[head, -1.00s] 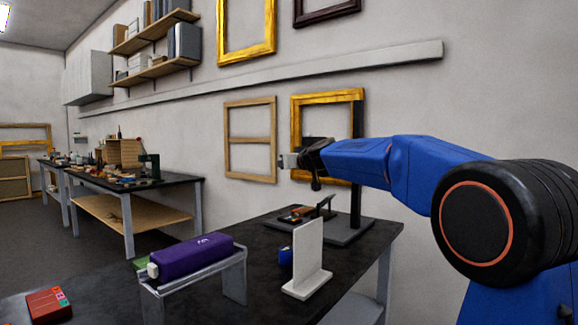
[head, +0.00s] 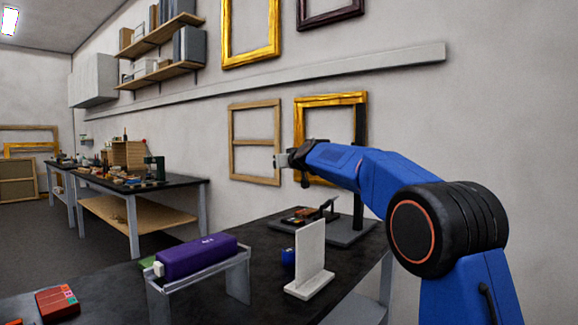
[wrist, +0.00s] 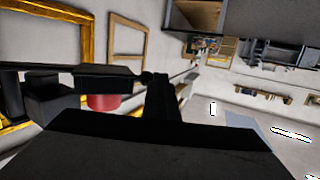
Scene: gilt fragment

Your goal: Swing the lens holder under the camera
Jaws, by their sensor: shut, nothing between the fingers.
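A stand with a dark post (head: 359,190) and a flat grey base (head: 342,233) is at the far end of the near bench in the head view. A small dark tilted piece (head: 327,208) stands over the base; it may be the lens holder, but I cannot tell for sure. My gripper (head: 281,160) is shut and empty, raised above and left of the stand, in front of the wall frames. In the wrist view a black bar (wrist: 105,74) and a red cylinder (wrist: 103,103) show beside my gripper (wrist: 160,92); these may be the camera, which I cannot make out in the head view.
A purple case (head: 195,256) lies on a clear rack (head: 205,275). A white upright panel (head: 310,255) stands between it and the stand, with a blue thing (head: 288,257) behind. A red box (head: 57,303) is at front left. Some black bench top is bare.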

